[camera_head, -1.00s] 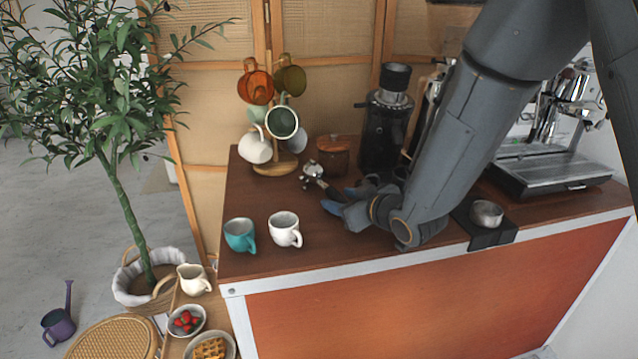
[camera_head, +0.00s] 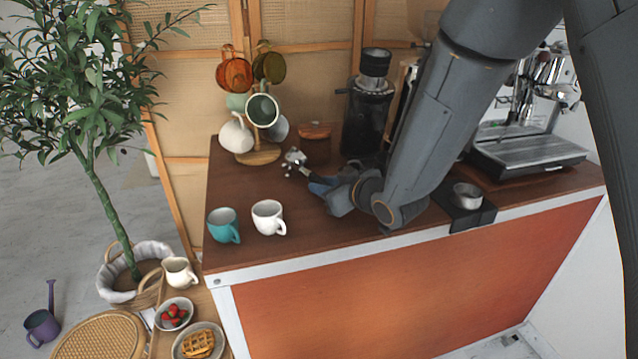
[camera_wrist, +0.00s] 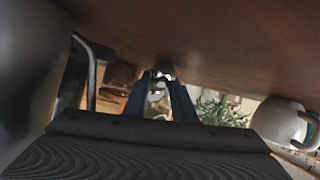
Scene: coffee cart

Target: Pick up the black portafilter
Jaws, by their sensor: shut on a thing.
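The portafilter lies low over the brown counter, its metal head (camera_head: 294,158) pointing away from my gripper toward the mug tree. Its dark handle runs back into my gripper (camera_head: 318,184), which is shut on it with blue fingertips. Most of the handle is hidden by the fingers. In the wrist view the shiny metal of the portafilter (camera_wrist: 162,74) shows just past the fingers of my gripper (camera_wrist: 157,88). I cannot tell whether it touches the counter.
A teal mug (camera_head: 223,226) and a white mug (camera_head: 268,217) stand left of my gripper. Behind are a mug tree (camera_head: 258,155), a lidded jar (camera_head: 314,142) and a black grinder (camera_head: 367,120). A metal cup (camera_head: 466,195) sits on a black mat to the right.

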